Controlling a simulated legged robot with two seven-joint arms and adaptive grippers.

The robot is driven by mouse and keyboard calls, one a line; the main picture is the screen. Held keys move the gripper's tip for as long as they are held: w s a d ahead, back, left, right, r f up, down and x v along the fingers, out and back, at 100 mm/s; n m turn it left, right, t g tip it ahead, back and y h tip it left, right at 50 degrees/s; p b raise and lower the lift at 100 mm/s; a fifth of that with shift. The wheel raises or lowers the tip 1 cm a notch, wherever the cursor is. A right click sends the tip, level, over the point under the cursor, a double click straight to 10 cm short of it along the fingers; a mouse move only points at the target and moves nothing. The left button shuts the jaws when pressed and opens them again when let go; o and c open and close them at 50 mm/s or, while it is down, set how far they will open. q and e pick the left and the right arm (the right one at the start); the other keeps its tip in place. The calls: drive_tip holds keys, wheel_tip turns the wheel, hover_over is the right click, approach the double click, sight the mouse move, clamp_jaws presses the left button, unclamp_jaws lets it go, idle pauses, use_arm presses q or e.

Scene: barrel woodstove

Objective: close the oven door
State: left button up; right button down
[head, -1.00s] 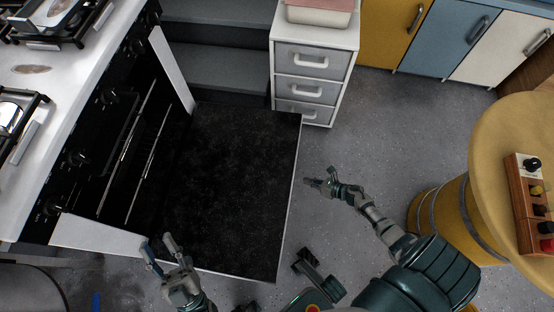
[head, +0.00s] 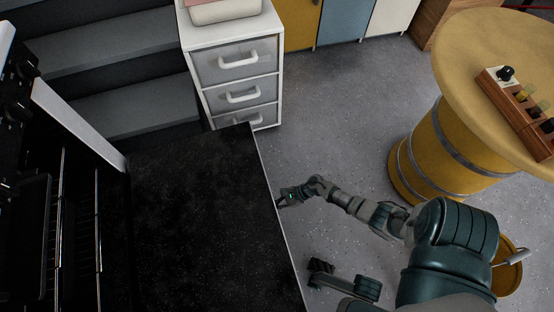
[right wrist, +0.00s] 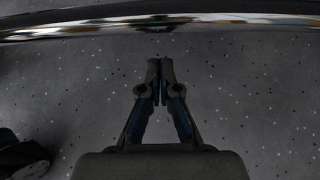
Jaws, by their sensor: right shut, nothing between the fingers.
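The oven door (head: 200,220) is open and folded down, its black inner face up, filling the lower left of the head view. The oven's dark cavity with metal racks (head: 78,230) shows at the left. My right gripper (head: 284,198) is shut and empty, beside the door's right outer edge. In the right wrist view its fingertips (right wrist: 160,62) meet, with a shiny dark edge (right wrist: 160,27) just beyond them; I cannot tell if they touch it. My left gripper is outside the head view.
A white drawer unit (head: 235,75) stands just behind the door, and grey steps (head: 120,60) rise behind the oven. A yellow barrel table (head: 450,150) with a wooden block (head: 520,110) stands at the right. The grey floor (head: 340,110) between is clear.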

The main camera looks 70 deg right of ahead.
drive_tip(key=shift+w+a+r, duration=0.1)
drive_tip(key=shift+w+r, duration=0.1)
drive_tip(key=shift+r, duration=0.65)
drive_tip(key=shift+w+r, duration=0.15)
drive_tip(key=shift+r, duration=0.65)
